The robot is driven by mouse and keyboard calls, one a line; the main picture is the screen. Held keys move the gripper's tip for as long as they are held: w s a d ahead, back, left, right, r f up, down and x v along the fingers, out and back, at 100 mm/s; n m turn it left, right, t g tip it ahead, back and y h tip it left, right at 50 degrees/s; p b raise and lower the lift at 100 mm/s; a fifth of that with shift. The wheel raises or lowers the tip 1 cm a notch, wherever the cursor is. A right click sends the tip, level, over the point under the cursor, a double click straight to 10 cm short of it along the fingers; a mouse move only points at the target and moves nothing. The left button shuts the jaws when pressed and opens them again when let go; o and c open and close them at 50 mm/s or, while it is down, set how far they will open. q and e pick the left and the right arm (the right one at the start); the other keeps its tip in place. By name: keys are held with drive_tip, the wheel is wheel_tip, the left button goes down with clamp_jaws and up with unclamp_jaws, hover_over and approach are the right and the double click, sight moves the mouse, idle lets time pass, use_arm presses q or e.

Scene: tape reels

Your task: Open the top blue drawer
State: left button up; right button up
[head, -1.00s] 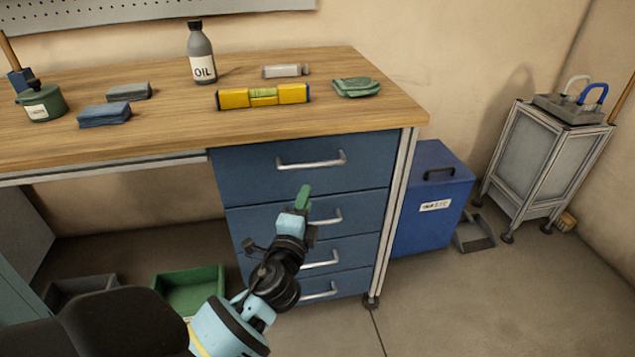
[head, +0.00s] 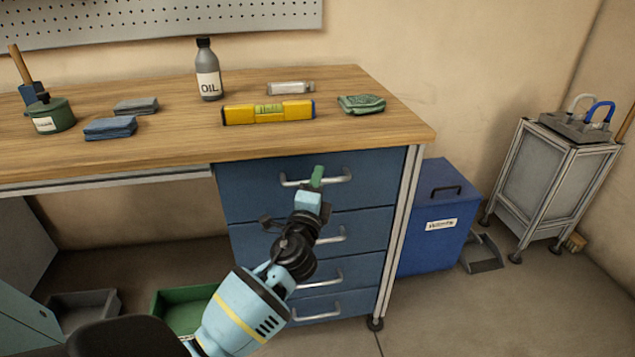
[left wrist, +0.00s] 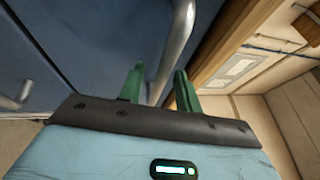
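The top blue drawer (head: 250,180) is shut, flush under the bench top, with a silver bar handle (head: 337,179) across its front. My left gripper (head: 317,176) has its green fingers at the middle of that handle. In the left wrist view the fingers (left wrist: 158,88) stand apart, and the handle (left wrist: 178,40) runs down into the space between them. I cannot tell whether either finger touches the bar. The dark palm edge and the fingers hide the handle's near part. My right gripper is not in view.
More blue drawers with silver handles (head: 320,276) lie below. The wooden bench top (head: 200,140) holds an oil bottle (head: 207,72), a yellow level (head: 268,112) and cloths. A blue bin (head: 437,205) stands right of the drawers. The floor in front at right is clear.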

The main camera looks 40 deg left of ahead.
use_arm(q)
drive_tip(key=shift+w+a, duration=0.1)
drive_tip(key=shift+w, duration=0.15)
drive_tip(key=c, duration=0.7)
clamp_jaws()
